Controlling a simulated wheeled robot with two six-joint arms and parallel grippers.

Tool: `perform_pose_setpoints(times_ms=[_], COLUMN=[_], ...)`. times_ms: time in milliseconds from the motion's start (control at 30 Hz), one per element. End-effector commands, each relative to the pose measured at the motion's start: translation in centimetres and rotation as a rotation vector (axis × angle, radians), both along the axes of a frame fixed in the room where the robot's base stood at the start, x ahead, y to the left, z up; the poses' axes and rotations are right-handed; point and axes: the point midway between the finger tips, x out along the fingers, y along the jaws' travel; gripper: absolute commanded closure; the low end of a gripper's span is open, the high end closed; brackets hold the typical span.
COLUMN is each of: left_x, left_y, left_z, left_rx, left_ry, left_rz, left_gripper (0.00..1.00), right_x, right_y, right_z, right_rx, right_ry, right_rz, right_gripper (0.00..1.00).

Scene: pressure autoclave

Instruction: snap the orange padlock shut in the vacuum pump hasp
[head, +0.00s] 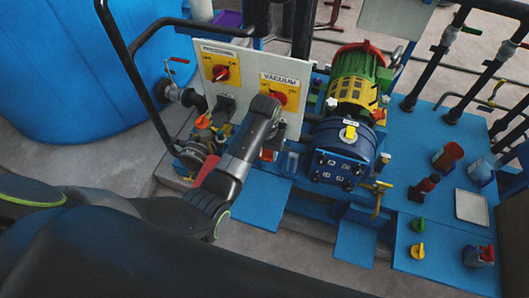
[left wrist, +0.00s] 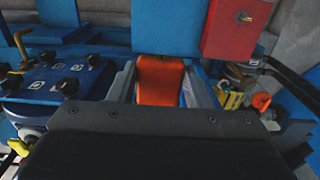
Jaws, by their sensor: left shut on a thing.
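The orange padlock (left wrist: 160,82) is between the two grey fingers of my left gripper (left wrist: 160,90) in the left wrist view. The gripper is shut on its body. The padlock's shackle is not visible, so I cannot tell whether it is in a hasp. In the head view my left arm reaches up to the panel, just below the yellow VACUUM switch plate (head: 284,80) with its red knob. My right gripper is not in view.
The blue vessel (head: 341,140) with black bolts stands right of my left arm. Left of it are a black handrail (head: 138,62) and an orange-handled valve (head: 203,122). A red box (left wrist: 238,28) is close to the gripper. The blue bench (head: 440,200) at right holds loose items.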

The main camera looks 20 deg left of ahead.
Motion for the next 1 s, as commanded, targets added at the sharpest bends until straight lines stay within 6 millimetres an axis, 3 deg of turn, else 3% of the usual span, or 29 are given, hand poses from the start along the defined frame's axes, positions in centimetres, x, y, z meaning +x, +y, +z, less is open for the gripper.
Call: perform_pose_setpoints(times_ms=[1000], left_x=[2.1], left_y=[-0.1], left_z=[0.0], left_rx=[0.0], left_ry=[-0.001], left_rz=[0.0], left_gripper=[0.81], right_x=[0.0], right_y=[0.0], right_z=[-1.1], right_rx=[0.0], right_ry=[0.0], right_rz=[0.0], right_gripper=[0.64])
